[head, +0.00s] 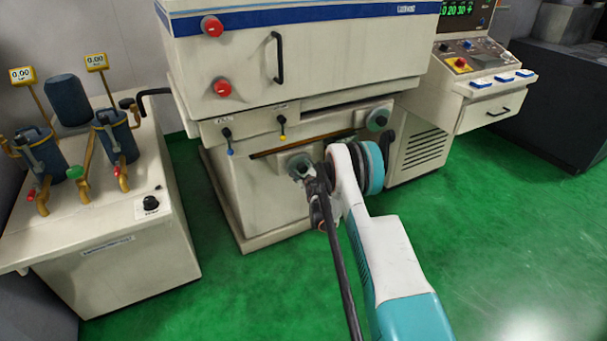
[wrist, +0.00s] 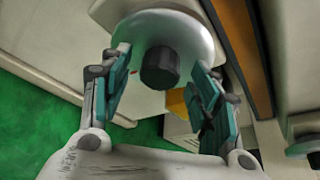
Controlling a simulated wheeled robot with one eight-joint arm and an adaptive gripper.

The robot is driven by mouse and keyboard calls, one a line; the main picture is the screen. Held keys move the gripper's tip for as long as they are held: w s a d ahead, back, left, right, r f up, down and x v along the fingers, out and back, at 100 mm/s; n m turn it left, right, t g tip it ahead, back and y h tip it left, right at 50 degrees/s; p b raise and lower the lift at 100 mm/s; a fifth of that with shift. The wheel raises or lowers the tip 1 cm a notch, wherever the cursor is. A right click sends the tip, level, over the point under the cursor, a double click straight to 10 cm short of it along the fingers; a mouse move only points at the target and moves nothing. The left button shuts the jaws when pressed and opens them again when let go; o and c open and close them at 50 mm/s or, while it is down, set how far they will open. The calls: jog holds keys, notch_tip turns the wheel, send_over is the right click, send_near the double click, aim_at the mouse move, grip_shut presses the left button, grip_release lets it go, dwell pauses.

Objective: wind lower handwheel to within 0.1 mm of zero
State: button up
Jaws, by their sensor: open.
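The lower handwheel (head: 297,161) is a pale round disc on the front of the machine base, partly hidden behind my gripper in the head view. In the wrist view the handwheel (wrist: 190,30) fills the top middle, with a short dark knob (wrist: 160,68) standing out from its face. My gripper (wrist: 161,62) is open, with one teal-padded finger on each side of the knob. Gaps show between the pads and the knob, so nothing is held. In the head view my gripper (head: 307,178) is just in front of the wheel. No scale reading is legible on the wheel.
Another handwheel (head: 377,120) sits higher to the right, near my arm. Two small levers (head: 282,127) are above the lower wheel. A console with a green display (head: 457,8) stands at the right, its digits unclear. A pump cabinet (head: 120,260) stands left; green floor (head: 260,290) is clear.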

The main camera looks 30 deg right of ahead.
jog(key=shift+w+f, duration=0.1)
jog(key=shift+w, duration=0.2)
jog(key=c, duration=1.1)
jog(key=shift+o, duration=0.2)
jog(key=shift+f+n+t+h, duration=0.1)
jog(key=shift+n+t+h, duration=0.6)
jog(key=shift+n, duration=1)
jog(key=o, duration=1.1)
jog(key=shift+c, duration=0.2)
